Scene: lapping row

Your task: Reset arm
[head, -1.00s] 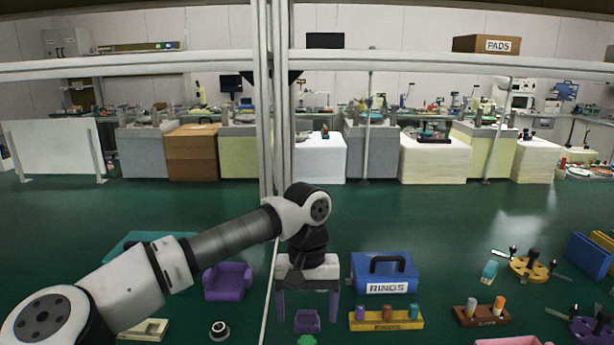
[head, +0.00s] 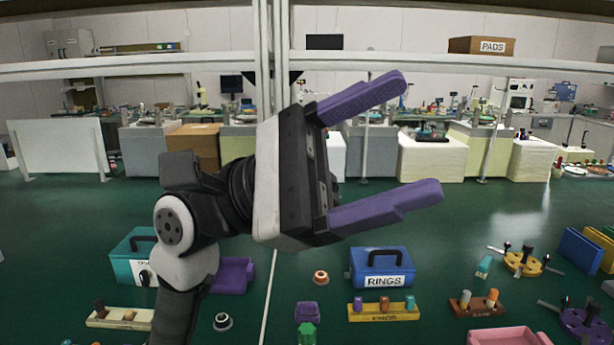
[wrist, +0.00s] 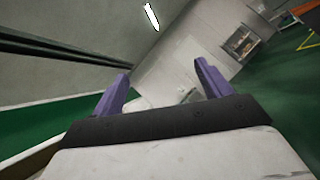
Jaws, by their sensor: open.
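My gripper (head: 400,145) is raised in the middle of the head view, in front of the white uprights. Its two purple fingers point right and stand wide apart with nothing between them. In the wrist view my gripper (wrist: 165,92) also shows both purple fingers apart and empty. The wrist view is tilted and shows pale wall, a dark rail and green floor beyond the fingers. My arm comes up from the bottom of the head view and bends at the wrist.
Below are a blue RINGS box (head: 381,267), a teal box (head: 133,256), a purple bin (head: 232,275), a yellow peg block (head: 383,308) and a pink tray (head: 508,337). A white rail (head: 450,64) crosses above, behind my gripper. Workbenches line the back.

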